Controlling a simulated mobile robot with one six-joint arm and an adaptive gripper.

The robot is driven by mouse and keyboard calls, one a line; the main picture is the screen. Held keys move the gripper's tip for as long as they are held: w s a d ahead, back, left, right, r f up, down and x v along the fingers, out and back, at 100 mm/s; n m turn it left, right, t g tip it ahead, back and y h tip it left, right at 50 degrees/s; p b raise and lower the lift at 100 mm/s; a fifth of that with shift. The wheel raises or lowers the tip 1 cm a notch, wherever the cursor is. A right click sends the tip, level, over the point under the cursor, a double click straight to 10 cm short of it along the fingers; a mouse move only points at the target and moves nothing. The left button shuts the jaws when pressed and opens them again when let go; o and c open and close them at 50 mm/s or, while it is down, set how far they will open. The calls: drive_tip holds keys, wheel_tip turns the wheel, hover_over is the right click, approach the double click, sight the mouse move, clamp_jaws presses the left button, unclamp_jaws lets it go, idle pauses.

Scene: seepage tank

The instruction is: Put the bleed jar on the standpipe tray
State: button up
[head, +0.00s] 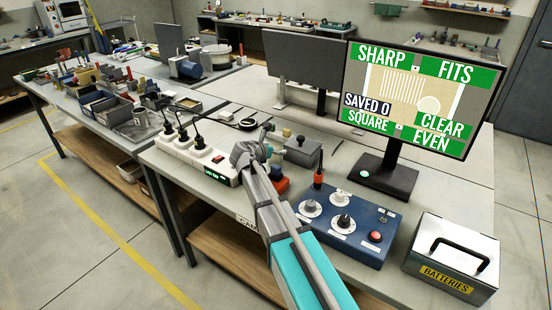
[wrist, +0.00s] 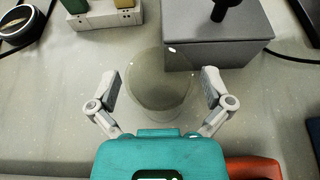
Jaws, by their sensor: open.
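A clear, round glass jar (wrist: 160,100), which looks like the bleed jar, stands on the bench in the wrist view with dull grey-green inside it. My gripper (wrist: 161,84) is open, with one finger on each side of the jar and a gap at each side. In the head view my gripper (head: 262,138) is low over the bench, left of the grey box, and the jar cannot be made out there. I cannot pick out the standpipe tray for certain in either view.
The grey box (wrist: 218,45) with a black knob stands close behind the jar on the right; the head view also shows it (head: 302,152). A white power strip (head: 195,158), blue control panel (head: 345,225), monitor (head: 420,95) and battery case (head: 452,262) crowd the bench. An orange-red object (wrist: 252,168) lies near my gripper.

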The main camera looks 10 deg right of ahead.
drive_tip(key=c, duration=1.1)
drive_tip(key=shift+r, duration=0.2)
drive_tip(key=s+r+p, duration=0.8)
drive_tip(key=s, duration=0.1)
drive_tip(key=s+r+p, duration=0.4)
drive_tip(key=s+p, duration=0.1)
drive_tip(key=shift+a+r, duration=0.3)
drive_tip(key=shift+r, duration=0.05)
